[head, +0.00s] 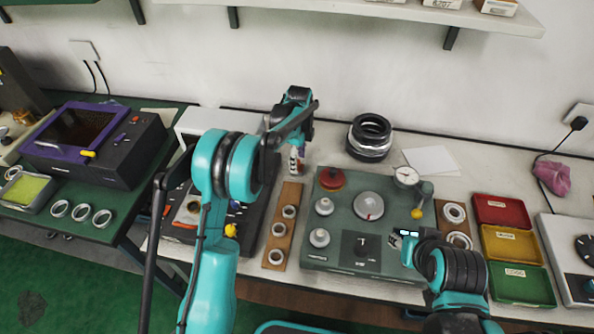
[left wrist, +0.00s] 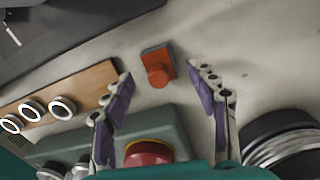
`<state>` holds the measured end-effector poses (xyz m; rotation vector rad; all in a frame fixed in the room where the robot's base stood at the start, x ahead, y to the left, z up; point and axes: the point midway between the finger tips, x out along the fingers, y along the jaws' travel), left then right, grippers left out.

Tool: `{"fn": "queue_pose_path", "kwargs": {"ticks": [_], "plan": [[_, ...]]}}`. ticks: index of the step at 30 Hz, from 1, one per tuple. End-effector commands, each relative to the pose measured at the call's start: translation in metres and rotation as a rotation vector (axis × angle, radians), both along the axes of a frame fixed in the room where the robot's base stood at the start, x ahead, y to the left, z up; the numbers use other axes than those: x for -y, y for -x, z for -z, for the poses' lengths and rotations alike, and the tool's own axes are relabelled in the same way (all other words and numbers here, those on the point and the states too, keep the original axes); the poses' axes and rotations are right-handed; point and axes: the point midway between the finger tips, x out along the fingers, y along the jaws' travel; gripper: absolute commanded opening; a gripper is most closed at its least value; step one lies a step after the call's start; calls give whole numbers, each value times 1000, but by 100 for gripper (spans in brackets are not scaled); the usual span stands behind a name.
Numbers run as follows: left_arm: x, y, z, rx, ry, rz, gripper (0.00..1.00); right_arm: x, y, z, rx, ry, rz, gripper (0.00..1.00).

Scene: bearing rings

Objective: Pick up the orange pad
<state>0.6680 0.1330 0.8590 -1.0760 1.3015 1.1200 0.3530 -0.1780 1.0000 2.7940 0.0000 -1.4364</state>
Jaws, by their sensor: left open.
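The orange pad (left wrist: 158,66) is a small orange-red block with a round raised knob, lying on the pale bench top in the left wrist view. My left gripper (left wrist: 160,75) is open, its two purple-lined fingers apart on either side of the pad in that view. The pad looks clear of both fingers, with nothing held. In the head view my left gripper (head: 296,158) points down behind the green console, and I cannot clearly make out the pad there. My right gripper (head: 408,236) is at the console's right front; its fingers are too small to judge.
The green console (head: 345,262) has a red knob (head: 331,179) near the pad. A wooden strip with rings (head: 275,255) lies left of it. Black stacked rings (head: 369,138) stand to the right at the back. Red, yellow and green trays (head: 511,243) are at right.

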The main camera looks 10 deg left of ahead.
Motion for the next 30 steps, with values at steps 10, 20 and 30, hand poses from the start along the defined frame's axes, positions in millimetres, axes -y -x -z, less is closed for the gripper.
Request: {"fn": "queue_pose_path", "kwargs": {"ticks": [10,20,30], "plan": [[-1,1,18,0,0,-1,58,0,0,7,0,0,0,40],[-1,1,18,0,0,-1,0,0,0,7,0,0,0,40],[-1,1,1,0,0,-1,0,0,0,0,0,0,0,40]]}}
